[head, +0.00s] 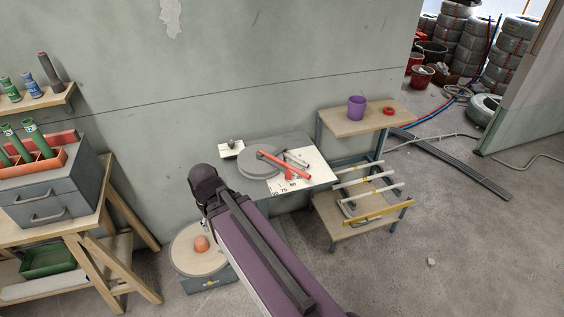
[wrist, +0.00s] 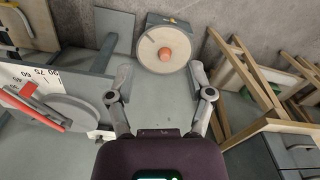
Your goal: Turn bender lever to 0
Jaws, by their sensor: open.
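The bender (head: 258,158) stands on a grey table against the wall, with a grey round disc and a white scale plate (head: 314,170). Its red lever (head: 270,160) lies across the disc, and a red pointer end sits by the high numbers, around 60 to 75; I cannot read it exactly. The 0 mark is not legible. In the wrist view the red lever (wrist: 35,108) and part of the disc (wrist: 85,112) are at the left. The gripper's fingers are not visible in the head view.
A shelf stand (head: 345,128) with a purple mug (head: 357,107) and conduit pieces is right of the bender. A workbench (head: 108,190) with grey drawers is at left.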

